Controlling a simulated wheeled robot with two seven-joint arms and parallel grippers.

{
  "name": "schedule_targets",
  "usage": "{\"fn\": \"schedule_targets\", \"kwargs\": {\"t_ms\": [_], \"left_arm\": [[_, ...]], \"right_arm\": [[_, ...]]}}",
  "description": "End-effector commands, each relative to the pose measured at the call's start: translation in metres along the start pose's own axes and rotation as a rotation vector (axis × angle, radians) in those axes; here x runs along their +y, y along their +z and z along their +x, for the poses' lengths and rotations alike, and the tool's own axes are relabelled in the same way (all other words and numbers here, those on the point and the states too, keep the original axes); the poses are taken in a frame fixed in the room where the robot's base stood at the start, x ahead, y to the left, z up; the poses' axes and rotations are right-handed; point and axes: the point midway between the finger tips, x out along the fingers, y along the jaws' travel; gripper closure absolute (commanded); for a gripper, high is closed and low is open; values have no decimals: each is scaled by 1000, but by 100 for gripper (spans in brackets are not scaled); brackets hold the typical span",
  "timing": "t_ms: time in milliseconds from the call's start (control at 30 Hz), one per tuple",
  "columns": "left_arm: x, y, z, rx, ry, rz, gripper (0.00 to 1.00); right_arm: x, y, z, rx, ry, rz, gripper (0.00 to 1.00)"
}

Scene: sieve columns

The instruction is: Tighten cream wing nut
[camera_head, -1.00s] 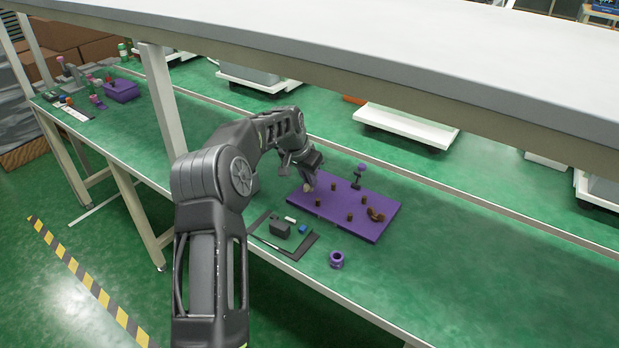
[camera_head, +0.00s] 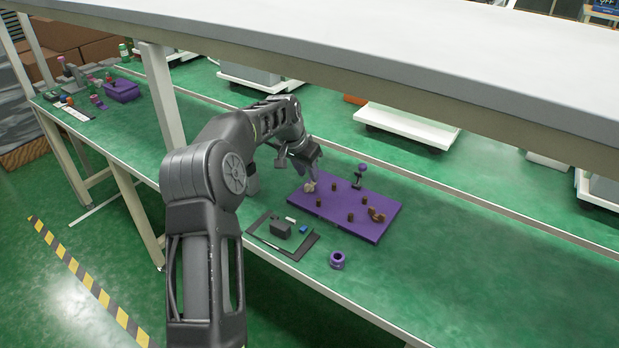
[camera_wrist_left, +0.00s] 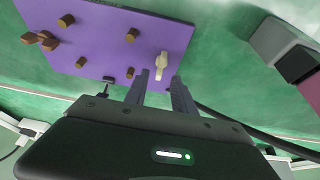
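The cream wing nut (camera_head: 309,186) is at the left end of a purple board (camera_head: 355,231), at one of its brown posts. In the left wrist view the cream wing nut (camera_wrist_left: 161,65) lies across the gap just ahead of my left fingertips, its long side pointing roughly along the fingers. My left gripper (camera_wrist_left: 160,76) is open, with a finger to each side and a visible gap between them. In the head view the left gripper (camera_head: 314,174) is just above the nut. Whether a finger touches it cannot be told. My right gripper is not in view.
Several brown posts (camera_head: 350,217) and a brown wing nut (camera_head: 376,215) are on the board. A dark tray (camera_head: 266,238) with small parts and a purple ring (camera_head: 337,260) are in front. The bench's right side is clear.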

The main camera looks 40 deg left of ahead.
Motion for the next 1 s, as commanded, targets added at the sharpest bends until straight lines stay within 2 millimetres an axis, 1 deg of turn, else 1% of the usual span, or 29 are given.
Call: {"fn": "schedule_targets", "kwargs": {"t_ms": [33,100,200,300,1000], "left_arm": [[0,-1,-10,3,-1,1,69],[0,0,-21,2,-1,1,69],[0,0,-34,2,-1,0,69],[0,0,-42,0,0,0,69],[0,0,-43,0,0,-1,69]], "right_arm": [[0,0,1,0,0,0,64],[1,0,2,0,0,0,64],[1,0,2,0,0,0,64],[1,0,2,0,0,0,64],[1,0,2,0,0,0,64]]}}
